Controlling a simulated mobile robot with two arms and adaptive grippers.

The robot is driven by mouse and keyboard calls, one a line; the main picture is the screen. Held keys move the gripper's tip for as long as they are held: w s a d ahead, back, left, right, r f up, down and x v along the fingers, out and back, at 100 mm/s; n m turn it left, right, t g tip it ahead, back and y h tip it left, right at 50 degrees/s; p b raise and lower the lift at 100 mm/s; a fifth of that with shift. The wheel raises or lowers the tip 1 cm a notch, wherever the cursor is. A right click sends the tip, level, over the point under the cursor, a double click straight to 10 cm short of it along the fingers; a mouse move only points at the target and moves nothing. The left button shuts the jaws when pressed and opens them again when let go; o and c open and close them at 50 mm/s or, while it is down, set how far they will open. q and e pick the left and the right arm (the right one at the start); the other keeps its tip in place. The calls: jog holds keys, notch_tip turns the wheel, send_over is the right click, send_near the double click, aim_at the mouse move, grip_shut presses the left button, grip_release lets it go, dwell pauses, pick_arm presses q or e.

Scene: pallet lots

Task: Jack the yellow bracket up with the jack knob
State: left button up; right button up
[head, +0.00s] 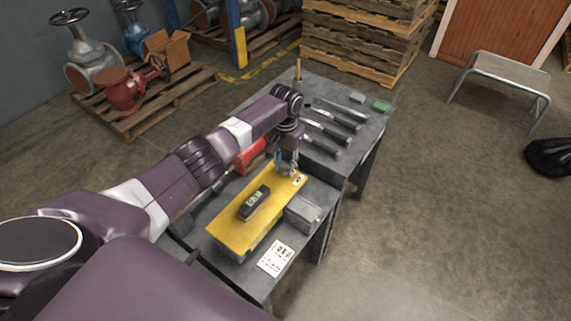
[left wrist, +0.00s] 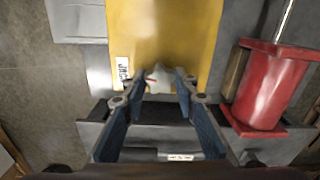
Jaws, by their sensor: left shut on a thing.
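The yellow bracket (head: 232,232) lies as a long flat plate on the grey table, with a dark digital gauge (head: 254,201) on top. Its yellow face also fills the upper middle of the left wrist view (left wrist: 165,30), with a small label near one corner. My left gripper (head: 287,168) points down at the bracket's far end. In the left wrist view its blue fingers (left wrist: 160,92) are closed on a pale grey knob (left wrist: 158,77), which looks like the jack knob. The fingers hide part of the knob. The jack's body under the bracket is not clearly visible. My right gripper is out of view.
A red block-like tool (left wrist: 264,92) stands close beside the bracket. A grey box (head: 302,212) sits at its right side, and a printed white card (head: 275,258) lies in front. Several dark-handled tools (head: 328,132) lie on the farther table part. Open floor is to the right.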

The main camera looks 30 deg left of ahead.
aim_at(286, 168)
pick_arm(q)
jog(key=m, duration=0.9)
jog(key=shift+m, duration=2.1)
jog(key=o, duration=1.2)
jog(key=shift+c, duration=0.2)
jog(key=shift+r, duration=0.1)
notch_tip(286, 168, up, 12)
